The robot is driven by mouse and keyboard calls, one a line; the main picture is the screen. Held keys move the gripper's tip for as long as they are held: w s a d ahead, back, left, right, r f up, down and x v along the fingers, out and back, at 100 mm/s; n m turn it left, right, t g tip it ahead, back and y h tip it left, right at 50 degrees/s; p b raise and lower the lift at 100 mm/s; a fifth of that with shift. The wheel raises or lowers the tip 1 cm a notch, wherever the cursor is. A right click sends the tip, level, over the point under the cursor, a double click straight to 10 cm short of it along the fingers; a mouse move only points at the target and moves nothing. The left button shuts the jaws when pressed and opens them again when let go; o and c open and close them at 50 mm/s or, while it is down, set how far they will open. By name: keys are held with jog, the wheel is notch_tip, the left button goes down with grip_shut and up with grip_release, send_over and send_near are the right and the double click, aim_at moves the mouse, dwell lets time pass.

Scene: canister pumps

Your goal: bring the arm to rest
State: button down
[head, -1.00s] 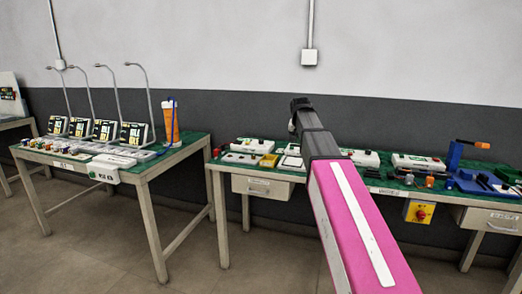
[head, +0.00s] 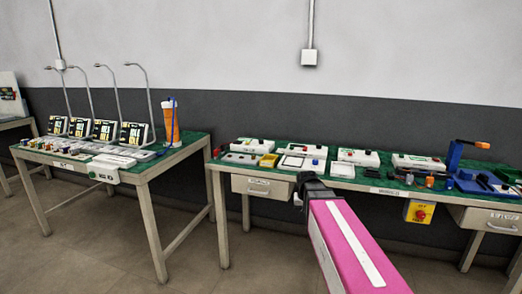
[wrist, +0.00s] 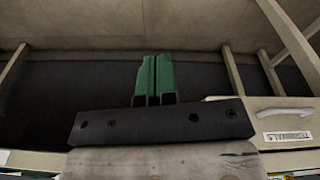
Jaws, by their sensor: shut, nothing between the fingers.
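My gripper (wrist: 154,65) shows in the wrist view as two green fingers side by side, shut with nothing between them. In the head view my pink arm (head: 350,245) reaches in from the bottom edge. Its black end sits low, just in front of the right bench's front edge, beside the drawer. The fingers cannot be made out in the head view. The wrist view looks under the bench, with the drawer front (wrist: 288,122) to the right of the fingers. The fingers appear clear of it.
The right bench (head: 345,187) holds white boxes, a yellow tray (head: 269,160) and a blue fixture (head: 455,157). A yellow box with a red button (head: 420,212) hangs on its front. The left table (head: 152,173) holds several screens. Floor between them is free.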

jog(key=s+f+n+g, duration=0.1)
jog(key=s+f, duration=1)
jog(key=s, duration=0.3)
jog(key=shift+d+g+y, duration=0.15)
jog(key=shift+g+y, duration=0.15)
jog(key=shift+g, duration=0.1)
jog(key=shift+w, duration=0.1)
